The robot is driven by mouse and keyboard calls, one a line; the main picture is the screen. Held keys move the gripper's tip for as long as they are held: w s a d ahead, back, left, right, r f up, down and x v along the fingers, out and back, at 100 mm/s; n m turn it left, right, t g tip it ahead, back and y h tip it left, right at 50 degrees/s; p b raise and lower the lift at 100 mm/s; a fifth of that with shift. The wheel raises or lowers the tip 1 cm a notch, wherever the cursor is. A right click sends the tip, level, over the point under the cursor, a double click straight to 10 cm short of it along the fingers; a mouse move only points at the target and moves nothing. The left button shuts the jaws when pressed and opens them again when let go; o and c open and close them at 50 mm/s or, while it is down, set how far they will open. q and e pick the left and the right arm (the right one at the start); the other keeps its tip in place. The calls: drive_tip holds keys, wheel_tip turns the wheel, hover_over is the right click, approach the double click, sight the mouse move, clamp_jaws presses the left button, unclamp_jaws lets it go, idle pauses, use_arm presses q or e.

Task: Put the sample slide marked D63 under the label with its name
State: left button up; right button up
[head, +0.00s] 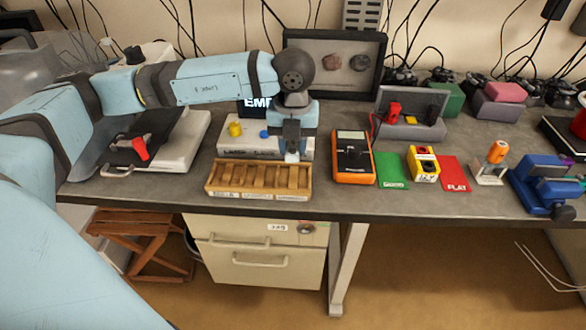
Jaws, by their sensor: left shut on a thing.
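A wooden slotted rack (236,192) lies at the front edge of the bench. Small pale labels run along its front face, too small to read. My left gripper (291,152) points down just behind and above the right part of the rack. It is shut on a small whitish piece (291,157), which looks like a slide. Its marking cannot be read, and the fingers hide most of it. I cannot tell whether it touches the rack. My right gripper is not in view.
Behind the rack stands a white device (235,147) with yellow and blue knobs. An orange multimeter (353,165) is close to the rack's right. Green (391,169) and red (454,173) mats and a blue vise (545,184) are further right. A framed display (330,88) stands behind.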

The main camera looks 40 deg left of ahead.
sight(293, 177)
use_arm(q)
wheel_tip(293, 177, down, 3)
drive_tip(key=shift+f, duration=0.1)
wheel_tip(293, 177, down, 4)
drive_tip(key=shift+f, duration=0.15)
drive_tip(key=o, duration=0.9)
drive_tip(key=shift+f, duration=0.1)
